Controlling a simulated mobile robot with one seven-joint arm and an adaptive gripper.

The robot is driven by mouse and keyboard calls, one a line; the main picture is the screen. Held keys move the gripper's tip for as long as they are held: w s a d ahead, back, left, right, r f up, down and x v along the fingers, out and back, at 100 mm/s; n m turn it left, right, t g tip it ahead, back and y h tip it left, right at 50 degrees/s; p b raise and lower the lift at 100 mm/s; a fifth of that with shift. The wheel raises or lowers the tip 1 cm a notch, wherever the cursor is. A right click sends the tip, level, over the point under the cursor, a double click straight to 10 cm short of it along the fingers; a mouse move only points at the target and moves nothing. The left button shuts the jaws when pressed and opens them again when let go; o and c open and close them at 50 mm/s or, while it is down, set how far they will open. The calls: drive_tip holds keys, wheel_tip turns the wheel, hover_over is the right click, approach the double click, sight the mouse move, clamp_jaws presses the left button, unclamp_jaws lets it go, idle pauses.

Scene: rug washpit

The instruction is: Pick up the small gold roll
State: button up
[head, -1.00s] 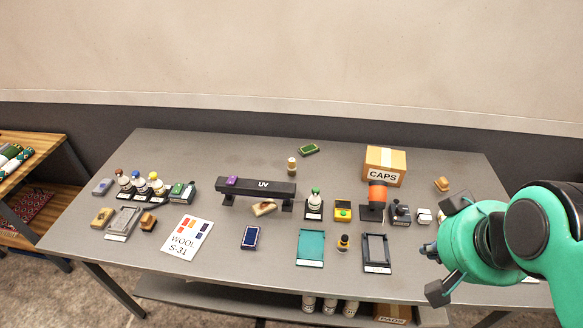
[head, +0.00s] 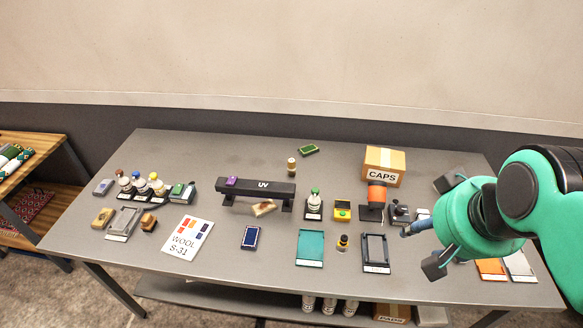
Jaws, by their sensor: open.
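A small upright roll with a gold-tan body and paler bands (head: 292,167) stands on the grey table (head: 200,275), just behind the black UV bar; it is the likeliest match for the small gold roll. A small dark bottle or roll with a gold band (head: 343,242) stands nearer the front, between the teal pad and a dark frame. My gripper (head: 440,222) is open over the right part of the table, well right of both and apart from them. It holds nothing that I can see. It hides part of the table's right side.
The UV bar (head: 256,193) is in front of the gold-tan roll, with a green-topped block (head: 308,150) behind it. The CAPS box (head: 384,167), orange spool (head: 377,193) and white bottle (head: 314,204) stand between it and my arm. The table's back left is clear.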

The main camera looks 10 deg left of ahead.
drive_tip(key=w+a+r+p, duration=0.2)
drive_tip(key=w+r, duration=0.3)
drive_tip(key=w, duration=0.4)
drive_tip(key=n+g+p, duration=0.2)
drive_tip(key=g+p, duration=0.3)
drive_tip(key=p, duration=0.9)
hover_over(292, 160)
wheel_tip(292, 160, down, 25)
drive_tip(key=shift+a+f, duration=0.15)
drive_tip(key=shift+f, duration=0.05)
drive_tip(key=shift+f, duration=4.3)
drive_tip(key=shift+f, duration=0.1)
